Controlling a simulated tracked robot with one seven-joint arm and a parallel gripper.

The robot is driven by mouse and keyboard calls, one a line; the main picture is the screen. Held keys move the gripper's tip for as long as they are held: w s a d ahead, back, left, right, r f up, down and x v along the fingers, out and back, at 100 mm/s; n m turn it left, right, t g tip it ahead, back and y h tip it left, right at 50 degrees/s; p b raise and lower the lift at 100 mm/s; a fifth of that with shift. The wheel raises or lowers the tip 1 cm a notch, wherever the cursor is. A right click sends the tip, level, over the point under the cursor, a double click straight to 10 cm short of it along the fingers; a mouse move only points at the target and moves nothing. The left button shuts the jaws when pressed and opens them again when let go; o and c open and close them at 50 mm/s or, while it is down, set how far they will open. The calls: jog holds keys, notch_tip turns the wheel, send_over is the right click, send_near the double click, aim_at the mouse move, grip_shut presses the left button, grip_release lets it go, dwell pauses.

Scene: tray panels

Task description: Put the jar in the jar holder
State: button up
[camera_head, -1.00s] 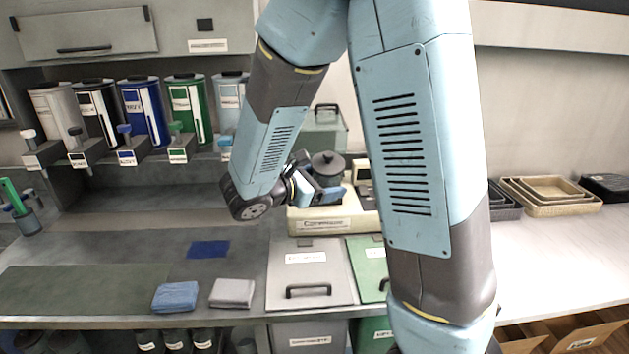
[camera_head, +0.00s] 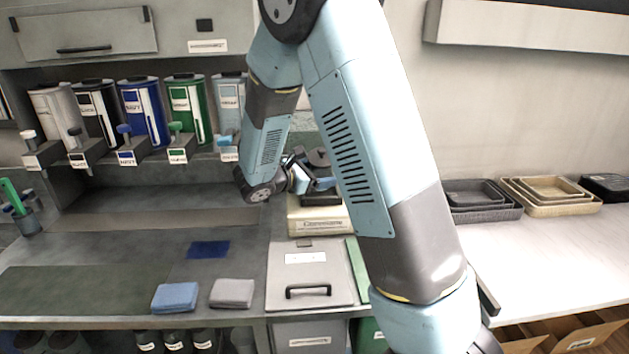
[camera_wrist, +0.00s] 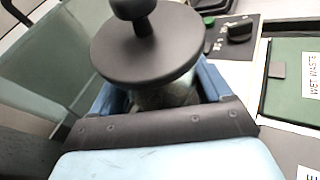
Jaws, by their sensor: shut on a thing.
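The jar has a dark round lid with a knob (camera_wrist: 145,48) and a clear glass body (camera_wrist: 165,97). It also shows in the head view (camera_head: 319,158), partly behind my arm. My gripper (camera_wrist: 163,92) is shut on the jar, with a blue finger on each side of the body below the lid. It shows in the head view (camera_head: 318,182) above a beige machine (camera_head: 322,224) with a dark top. I cannot clearly make out the jar holder. The jar's bottom is hidden, so I cannot tell whether it touches the machine.
A greenish clear container (camera_wrist: 40,65) stands close beside the jar. A dark panel with a knob (camera_wrist: 238,30) is beyond it. Grey (camera_head: 310,270) and green waste lids lie in front. Folded cloths (camera_head: 175,297) lie left; trays (camera_head: 545,195) stand right.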

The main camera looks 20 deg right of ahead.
jog(key=shift+w+d+f, duration=0.1)
jog(key=shift+w+f, duration=0.2)
jog(key=shift+f, duration=0.5)
jog(key=shift+w+r+n+g+y, duration=0.2)
jog(key=shift+n+g+y, duration=0.1)
jog(key=shift+n, duration=0.1)
jog(key=shift+w+d+n+g+y, duration=0.15)
jog(key=shift+w+n+g+y, duration=0.3)
jog(key=shift+n, duration=0.25)
jog(key=shift+f, duration=0.85)
jog(key=o, duration=1.3)
jog(key=shift+f, duration=0.1)
